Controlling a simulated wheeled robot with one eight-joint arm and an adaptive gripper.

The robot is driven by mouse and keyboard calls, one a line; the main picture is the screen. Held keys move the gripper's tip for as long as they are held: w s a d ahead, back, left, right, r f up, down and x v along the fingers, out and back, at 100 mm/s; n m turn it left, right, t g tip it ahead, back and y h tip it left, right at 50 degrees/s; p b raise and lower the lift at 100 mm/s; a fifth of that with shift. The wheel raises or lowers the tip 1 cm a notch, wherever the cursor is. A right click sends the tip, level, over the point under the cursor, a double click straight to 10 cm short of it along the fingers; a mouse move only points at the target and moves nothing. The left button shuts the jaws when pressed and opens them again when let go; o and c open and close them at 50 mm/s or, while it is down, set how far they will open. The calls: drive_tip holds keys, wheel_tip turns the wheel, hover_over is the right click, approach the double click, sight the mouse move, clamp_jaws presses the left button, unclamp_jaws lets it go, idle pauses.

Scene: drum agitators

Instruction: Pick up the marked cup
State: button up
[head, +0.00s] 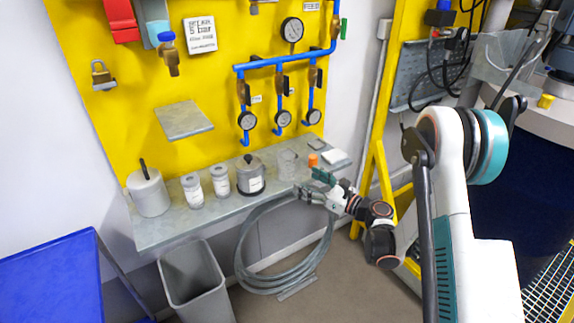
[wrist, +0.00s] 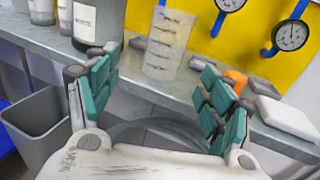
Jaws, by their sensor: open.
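The marked cup (head: 287,161) is a clear, see-through beaker with graduation lines, upright on the grey shelf (head: 160,232) beneath the yellow panel. It also shows in the wrist view (wrist: 168,45), upper middle, straight ahead between the finger directions. My gripper (head: 314,184) is open and empty at the shelf's front edge, to the right of the cup in the head view. In the wrist view its green-padded fingers (wrist: 158,80) are spread wide, with the cup beyond them. I see no contact with the cup.
An orange cap (head: 313,160) and a white block (head: 334,156) are right of the cup. A metal canister (head: 250,178) and two labelled white jars stand left. Gauges and blue pipes hang above. A grey bin (head: 193,280) and coiled hose (head: 245,270) are below.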

sight(293, 170)
drive_tip(key=b+x, duration=0.1)
drive_tip(key=x, duration=0.3)
drive_tip(key=shift+w+a+f, duration=0.1)
drive_tip(key=shift+w+d+r+b+x, duration=0.1)
drive_tip(key=shift+b+x, duration=0.3)
drive_tip(key=shift+x, duration=0.55)
drive_tip(key=shift+w+d+r+b+x, duration=0.15)
drive_tip(key=shift+b+x, duration=0.2)
drive_tip(key=shift+x, duration=0.65)
drive_tip(key=shift+w+r+b+x, duration=0.1)
drive_tip(key=shift+b+x, duration=0.3)
drive_tip(key=shift+x, duration=0.55)
drive_tip(key=c, duration=0.9)
